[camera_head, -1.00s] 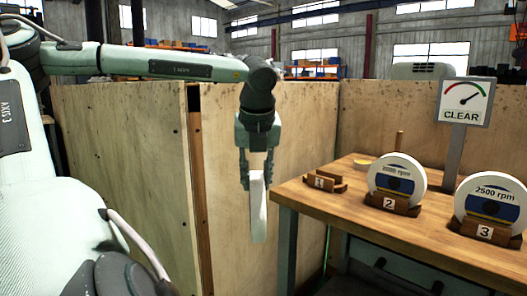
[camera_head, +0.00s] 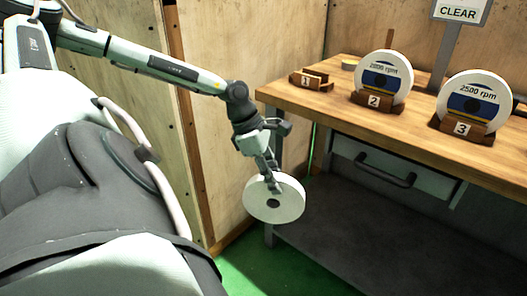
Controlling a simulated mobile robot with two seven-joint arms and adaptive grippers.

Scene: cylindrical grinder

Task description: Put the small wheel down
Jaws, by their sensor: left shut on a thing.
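The small wheel (camera_head: 264,207) is a plain white disc with a dark centre hole. My left gripper (camera_head: 272,182) is shut on its upper rim. The wheel hangs tilted, with its face toward me, beside the left front corner of the wooden bench (camera_head: 330,100) and lower than the bench top. An empty wooden holder marked 1 (camera_head: 311,80) stands on the bench's left end. My right gripper is not in view.
Two labelled wheels stand on the bench, one (camera_head: 385,75) in holder 2 and one (camera_head: 474,98) in holder 3. A CLEAR sign (camera_head: 458,12) rises behind them. A drawer (camera_head: 390,170) is under the bench top. Wooden panels stand behind and left.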

